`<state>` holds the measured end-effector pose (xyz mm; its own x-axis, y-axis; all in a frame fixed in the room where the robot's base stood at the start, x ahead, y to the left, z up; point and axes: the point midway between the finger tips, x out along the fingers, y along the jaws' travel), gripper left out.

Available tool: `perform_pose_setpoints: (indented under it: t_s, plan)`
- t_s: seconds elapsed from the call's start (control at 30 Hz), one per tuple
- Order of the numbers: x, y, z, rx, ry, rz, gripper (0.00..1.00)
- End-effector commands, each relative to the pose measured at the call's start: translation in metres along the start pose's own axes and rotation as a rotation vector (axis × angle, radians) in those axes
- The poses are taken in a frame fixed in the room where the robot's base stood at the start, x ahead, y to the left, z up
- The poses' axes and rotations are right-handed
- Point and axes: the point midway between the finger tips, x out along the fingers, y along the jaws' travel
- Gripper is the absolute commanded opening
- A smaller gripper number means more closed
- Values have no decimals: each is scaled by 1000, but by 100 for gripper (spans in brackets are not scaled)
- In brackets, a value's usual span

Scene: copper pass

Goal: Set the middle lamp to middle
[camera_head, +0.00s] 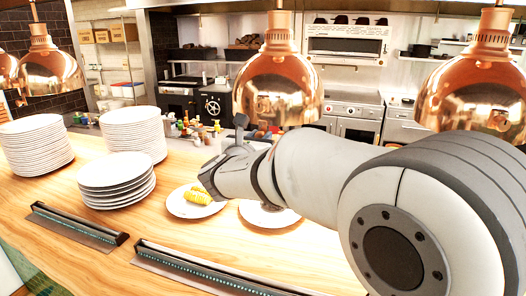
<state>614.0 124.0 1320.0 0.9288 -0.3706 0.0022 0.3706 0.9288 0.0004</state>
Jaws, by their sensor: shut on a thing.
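The middle lamp (278,88) is a shiny copper dome hanging from a copper stem at the upper centre. My arm reaches in from the right, below the lamp. Its far end turns up, and my small dark gripper (240,122) is at the lamp's lower left rim. The gripper looks shut on that rim, though the fingers are tiny and the contact is hard to make out. Other copper lamps hang at the left (50,70) and right (474,90).
Plate stacks (133,132) stand on the wooden counter (60,195) at the left. A plate with yellow corn (198,197) and another plate (268,216) lie below my arm. Two dark strips (80,225) run along the counter's front.

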Motion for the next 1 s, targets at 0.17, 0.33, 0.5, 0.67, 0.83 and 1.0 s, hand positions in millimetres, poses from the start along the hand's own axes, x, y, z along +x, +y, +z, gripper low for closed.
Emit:
perform_pose_setpoints:
  t_s: [0.17,0.33,0.5,0.67,0.83,1.0]
  plan:
    - [-1,-1,21,1,-1,1,0]
    - [0,-2,20,0,1,-1,0]
    - [0,-2,19,0,2,-2,26]
    - [0,-3,19,0,2,-3,39]
    - [1,-3,19,0,2,-4,43]
    - [-3,-3,19,0,1,-3,43]
